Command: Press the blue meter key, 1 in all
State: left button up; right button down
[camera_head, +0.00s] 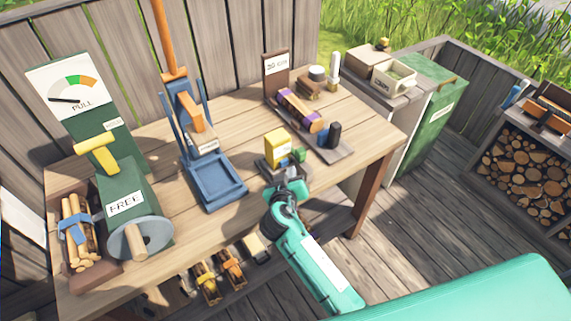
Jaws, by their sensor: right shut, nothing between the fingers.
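A small yellow box with a white label (278,147) stands on a dark base near the table's front edge; it may be the meter. A small green piece (299,155) sits at its right. My right gripper (291,181), on a teal arm from the bottom right, is shut and empty just in front of the yellow box. I cannot tell whether it touches anything. My left gripper is not in view.
A blue stand (217,186) and a green device with a PULL dial (75,92) and FREE label fill the table's left. Bare tabletop (372,125) shows at right.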

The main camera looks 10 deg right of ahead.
jog(key=s, duration=0.1)
jog(key=s+d, duration=0.1)
jog(key=s, duration=0.2)
jog(key=shift+s+d+p, duration=0.3)
jog(key=shift+s+d, duration=0.05)
jog(key=shift+d, duration=0.05)
dwell(0.7)
